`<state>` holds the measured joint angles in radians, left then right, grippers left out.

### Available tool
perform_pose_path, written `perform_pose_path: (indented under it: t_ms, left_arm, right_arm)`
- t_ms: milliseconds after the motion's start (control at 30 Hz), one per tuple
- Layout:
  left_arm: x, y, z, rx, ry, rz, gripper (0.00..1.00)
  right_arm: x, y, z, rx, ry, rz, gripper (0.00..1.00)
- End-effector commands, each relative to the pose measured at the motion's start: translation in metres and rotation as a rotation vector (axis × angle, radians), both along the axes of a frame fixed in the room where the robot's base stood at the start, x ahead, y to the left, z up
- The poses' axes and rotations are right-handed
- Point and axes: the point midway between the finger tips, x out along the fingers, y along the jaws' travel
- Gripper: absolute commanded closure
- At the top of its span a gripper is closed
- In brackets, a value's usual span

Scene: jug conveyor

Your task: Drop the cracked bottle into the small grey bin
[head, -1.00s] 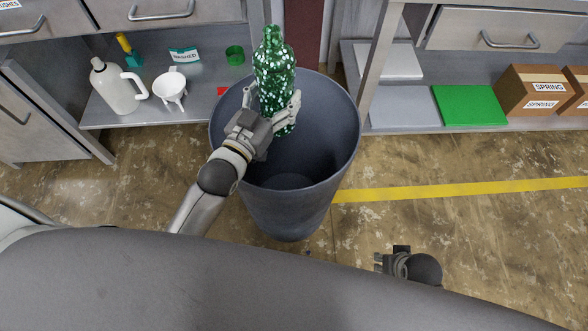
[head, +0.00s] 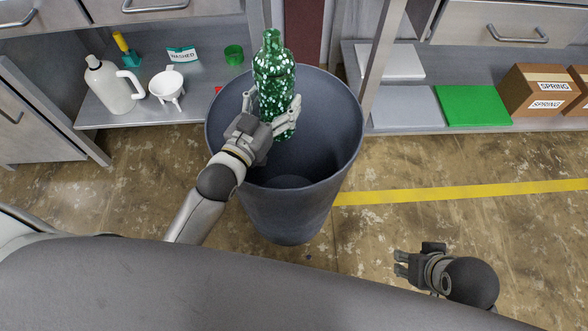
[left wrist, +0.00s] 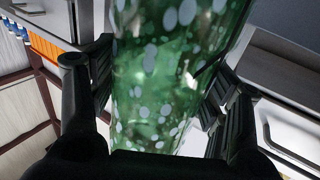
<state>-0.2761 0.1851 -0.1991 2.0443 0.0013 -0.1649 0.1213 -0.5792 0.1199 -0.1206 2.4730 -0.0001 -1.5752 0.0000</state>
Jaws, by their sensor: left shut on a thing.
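The green bottle with white speckles (head: 273,75) stands upright in my left gripper (head: 272,112). The gripper is shut on its lower body. The bottle also fills the middle of the left wrist view (left wrist: 170,70), between the two fingers. A crack cannot be told apart from the speckles. The grey bin (head: 335,118) stands on the floor below, its open mouth under the gripper and the bottle's lower end. The inside that shows looks empty. My right gripper (head: 402,264) is low at the right, away from the bin, with nothing seen in it; its fingers are small and partly turned away.
A shelf at the left holds a white jug (head: 110,88), a white funnel (head: 167,88), a green cup (head: 234,55) and a "WASHED" sign (head: 182,55). The right shelf has a green sheet (head: 472,106) and cardboard boxes (head: 537,92). A yellow line (head: 450,191) crosses open floor.

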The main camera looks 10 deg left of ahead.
Motion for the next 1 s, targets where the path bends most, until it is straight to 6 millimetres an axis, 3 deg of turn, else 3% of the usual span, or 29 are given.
perform_pose_path:
  t_ms: [300,333,500,867,1000]
  left_arm:
    - [0.0,0.0,0.0,0.0,-0.001,0.0,0.65]
    - [0.0,0.0,0.0,0.0,-0.001,0.0,0.26]
    - [0.0,0.0,0.0,0.0,-0.001,0.0,0.04]
    - [0.0,0.0,0.0,0.0,0.0,0.0,0.04]
    - [0.0,0.0,0.012,0.0,-0.004,0.0,0.04]
  right_arm:
    - [-0.001,0.0,0.002,-0.001,-0.001,0.0,0.6]
    - [-0.001,0.0,0.002,-0.001,-0.001,0.0,0.6]
    - [-0.001,0.0,0.002,-0.001,0.0,0.0,0.6]
    - [0.0,0.0,0.002,0.0,-0.002,0.0,0.6]
    - [0.0,0.0,0.002,0.0,-0.002,0.0,0.6]
